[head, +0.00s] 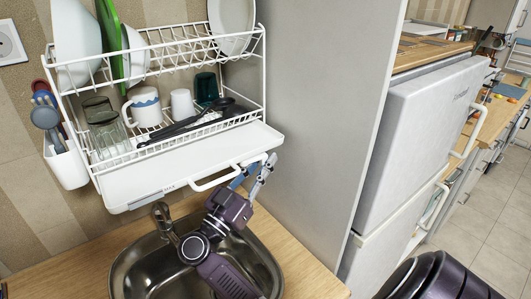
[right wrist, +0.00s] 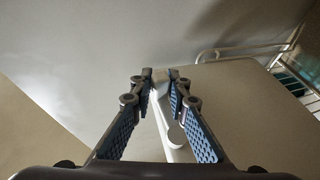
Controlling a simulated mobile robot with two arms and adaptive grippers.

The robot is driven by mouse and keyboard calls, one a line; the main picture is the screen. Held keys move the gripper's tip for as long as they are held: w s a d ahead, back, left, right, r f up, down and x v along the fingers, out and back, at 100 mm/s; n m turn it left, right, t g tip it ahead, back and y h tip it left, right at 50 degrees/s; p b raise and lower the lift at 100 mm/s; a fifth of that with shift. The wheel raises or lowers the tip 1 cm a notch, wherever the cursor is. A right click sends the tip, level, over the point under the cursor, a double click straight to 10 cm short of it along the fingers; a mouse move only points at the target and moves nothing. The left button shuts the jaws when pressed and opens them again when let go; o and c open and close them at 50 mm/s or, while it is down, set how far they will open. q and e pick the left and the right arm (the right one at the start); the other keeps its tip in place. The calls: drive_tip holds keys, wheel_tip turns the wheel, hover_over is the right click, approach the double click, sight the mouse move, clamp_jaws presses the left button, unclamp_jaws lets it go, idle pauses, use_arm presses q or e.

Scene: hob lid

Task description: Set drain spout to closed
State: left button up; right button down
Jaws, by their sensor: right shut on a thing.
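The white dish rack (head: 160,100) stands against the wall above the sink, with a white drip tray (head: 190,160) at its bottom. A white bar, which looks like the drain spout (head: 212,182), sticks out at the tray's front edge. My right gripper (head: 256,174) reaches up over the sink to the tray's front right corner. In the right wrist view its two blue-padded fingers (right wrist: 162,82) are close around a narrow white piece, which looks like the spout (right wrist: 174,135). The fingers partly hide the spout's right end. My left gripper is not in view.
The steel sink (head: 125,265) with its faucet (head: 164,220) lies under the rack. Plates, mugs and glasses fill the rack. A grey panel (head: 310,110) stands close to the right of my right gripper. Bare wooden counter (head: 60,270) lies left of the sink.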

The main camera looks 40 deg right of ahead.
drive_tip(key=shift+w+n+t+y+p, duration=0.2)
drive_tip(key=shift+n+t+p, duration=0.2)
drive_tip(key=shift+t, duration=0.3)
drive_tip(key=shift+w+n+t+y+p, duration=0.15)
drive_tip(key=shift+n+t+p, duration=0.2)
drive_tip(key=shift+t, duration=0.35)
drive_tip(key=c, duration=1.8)
unclamp_jaws()
drive_tip(key=shift+c, duration=0.2)
drive_tip(key=v, duration=0.7)
drive_tip(key=shift+a+f, duration=0.15)
drive_tip(key=shift+a, duration=0.05)
drive_tip(key=shift+s, duration=0.1)
